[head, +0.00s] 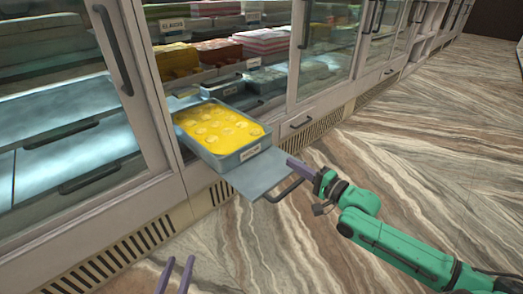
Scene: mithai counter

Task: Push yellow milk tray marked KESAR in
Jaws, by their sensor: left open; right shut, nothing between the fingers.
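The yellow milk tray (232,160) is a blue-grey tray filled with yellow sweets topped with round pieces. It sticks out of the open cabinet bay, and its front label is too small to read surely. It rests on a pulled-out grey slide (258,181) with a dark bar handle (285,191) at its front. My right gripper (289,162) is shut and empty, its fingertips close to the right front edge of the slide; I cannot tell if they touch. My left gripper (177,266) is open and empty at the bottom edge, in front of the cabinet and apart from the tray.
A glass door (62,110) with a dark handle stands left of the bay, and another glass door (328,45) stands right. Inside the bay are a smaller grey tray (223,89) behind the yellow one and shelves of coloured sweets (264,40). The marbled floor (420,140) is clear.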

